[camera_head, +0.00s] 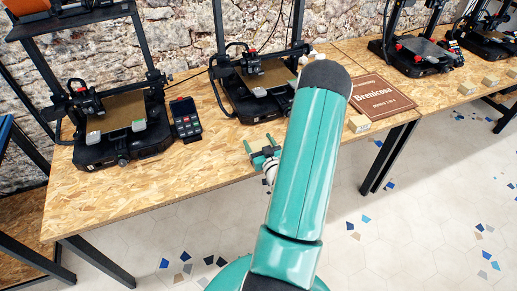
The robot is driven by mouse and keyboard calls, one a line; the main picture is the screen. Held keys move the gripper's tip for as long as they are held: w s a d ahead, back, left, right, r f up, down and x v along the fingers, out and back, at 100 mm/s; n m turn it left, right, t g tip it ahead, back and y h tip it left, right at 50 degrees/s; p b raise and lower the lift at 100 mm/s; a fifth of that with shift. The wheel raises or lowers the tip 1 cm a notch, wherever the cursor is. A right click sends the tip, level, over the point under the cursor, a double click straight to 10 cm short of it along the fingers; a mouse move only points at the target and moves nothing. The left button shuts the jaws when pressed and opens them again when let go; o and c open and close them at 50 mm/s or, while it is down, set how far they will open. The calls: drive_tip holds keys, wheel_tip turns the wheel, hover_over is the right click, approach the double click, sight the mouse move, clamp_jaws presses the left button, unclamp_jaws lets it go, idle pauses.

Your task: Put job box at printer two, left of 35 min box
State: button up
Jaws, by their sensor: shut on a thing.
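My gripper (264,152) is above the front edge of the near table, in front of the second printer from the left (262,88). It is shut on the job box, which hardly shows between the teal fingers and behind my arm. A small wooden box (359,124) stands near the front edge, right of my arm. Several similar boxes (467,88) stand along the front edge of the right-hand table. Any writing on the boxes is too small to read, so I cannot tell which is the 35 min box.
The leftmost printer (108,125) has a dark keypad device (185,117) beside it. A brown "Brenicosa" sign (384,97) lies at the right end of the near table (175,170). More printers (415,55) stand farther right. The table front left of my gripper is clear.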

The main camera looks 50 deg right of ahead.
sight(258, 149)
drive_tip(key=shift+w+f, duration=0.1)
drive_tip(key=shift+f, duration=1.55)
drive_tip(key=o, duration=1)
drive_tip(key=shift+f, duration=0.15)
drive_tip(key=shift+o, duration=0.2)
